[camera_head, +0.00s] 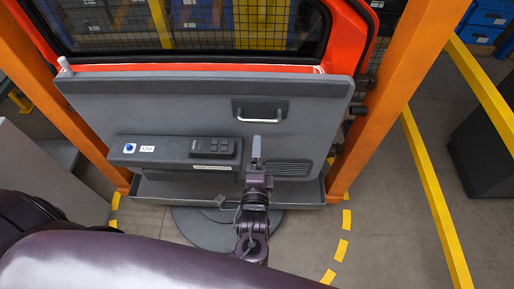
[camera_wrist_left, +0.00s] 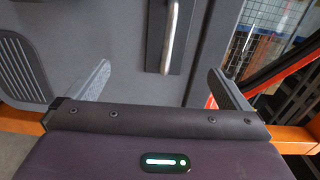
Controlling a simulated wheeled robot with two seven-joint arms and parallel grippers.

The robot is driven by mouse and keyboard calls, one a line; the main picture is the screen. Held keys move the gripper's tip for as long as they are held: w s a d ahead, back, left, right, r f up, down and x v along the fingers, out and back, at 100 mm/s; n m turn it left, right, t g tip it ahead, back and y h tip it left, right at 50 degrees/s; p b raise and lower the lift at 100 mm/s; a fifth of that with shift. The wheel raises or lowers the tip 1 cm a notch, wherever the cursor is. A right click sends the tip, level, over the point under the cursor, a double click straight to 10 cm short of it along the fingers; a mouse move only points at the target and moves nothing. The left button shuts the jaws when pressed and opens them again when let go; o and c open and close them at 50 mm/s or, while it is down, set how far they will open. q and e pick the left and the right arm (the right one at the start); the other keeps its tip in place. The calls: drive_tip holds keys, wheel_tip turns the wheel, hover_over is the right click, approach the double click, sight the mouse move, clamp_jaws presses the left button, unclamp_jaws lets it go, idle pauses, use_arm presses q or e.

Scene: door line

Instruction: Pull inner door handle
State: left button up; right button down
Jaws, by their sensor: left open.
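The inner door handle (camera_head: 260,120) is a silver bar on a dark recessed plate, on the upper middle of the grey door panel (camera_head: 190,103). My left gripper (camera_head: 256,148) is just below the handle in the head view, in front of the panel. In the left wrist view the handle (camera_wrist_left: 170,38) stands ahead, between the lines of the two spread fingers of my left gripper (camera_wrist_left: 159,70). The gripper is open and empty, and the bar looks beyond the fingertips. My right gripper is not in view.
An armrest with a blue button (camera_head: 129,148) and a switch block (camera_head: 215,147) juts out left of the gripper. A speaker grille (camera_head: 287,169) is at lower right. Orange posts (camera_head: 385,90) flank the door. Yellow rails (camera_head: 435,195) and a dark box (camera_head: 488,145) stand at right.

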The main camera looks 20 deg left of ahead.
sight(259, 120)
use_arm(q)
drive_tip(key=b+x, duration=0.1)
drive_tip(key=x, duration=0.3)
drive_tip(key=r+b+x, duration=0.1)
drive_tip(key=b+x, duration=0.1)
drive_tip(key=x, duration=0.2)
drive_tip(key=b+x, duration=0.1)
drive_tip(key=x, duration=0.3)
drive_tip(key=shift+r, duration=0.2)
drive_tip(key=shift+s, duration=0.1)
clamp_jaws()
